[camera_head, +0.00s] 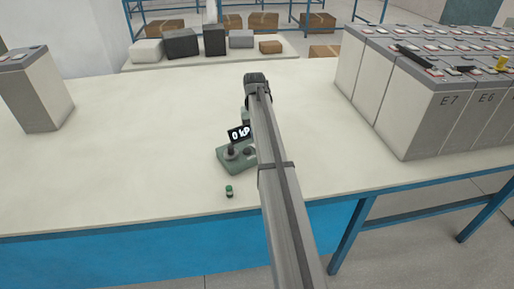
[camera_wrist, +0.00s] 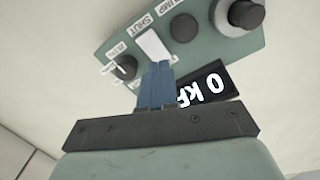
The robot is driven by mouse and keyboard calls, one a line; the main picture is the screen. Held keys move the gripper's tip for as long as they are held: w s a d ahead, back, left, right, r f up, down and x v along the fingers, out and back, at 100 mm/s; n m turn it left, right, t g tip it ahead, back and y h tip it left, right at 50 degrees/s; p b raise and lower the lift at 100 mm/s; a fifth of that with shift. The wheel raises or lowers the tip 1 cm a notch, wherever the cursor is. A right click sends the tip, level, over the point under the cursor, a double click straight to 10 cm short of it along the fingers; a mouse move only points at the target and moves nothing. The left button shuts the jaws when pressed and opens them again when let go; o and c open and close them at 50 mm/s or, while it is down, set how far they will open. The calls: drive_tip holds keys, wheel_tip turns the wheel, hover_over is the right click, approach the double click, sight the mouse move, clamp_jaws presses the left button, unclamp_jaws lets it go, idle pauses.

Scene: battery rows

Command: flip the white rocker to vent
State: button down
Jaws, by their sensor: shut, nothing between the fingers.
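In the wrist view a grey-green control box (camera_wrist: 215,45) carries a white rocker (camera_wrist: 154,44), with a label reading SHUT beside it. Another label beyond reads PUMP. My gripper (camera_wrist: 158,66) has its blue fingers pressed together, empty, with their tips overlapping the lower end of the rocker in the picture. Whether they touch it I cannot tell. The fingers hide that end and any label there. In the head view the control box (camera_head: 236,160) stands on the bench, partly covered by my arm. The rocker is hidden there.
The box has a small black knob (camera_wrist: 124,67), a round dark button (camera_wrist: 184,27), a larger knob (camera_wrist: 246,14) and a display (camera_wrist: 212,86) reading 0 kP. A small green-and-black item (camera_head: 229,191) lies in front. Battery cells (camera_head: 420,105) stand right; the left bench is mostly clear.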

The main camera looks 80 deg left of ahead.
wheel_tip(320, 180, up, 4)
drive_tip(key=shift+f, duration=0.1)
idle(0.4)
idle(0.5)
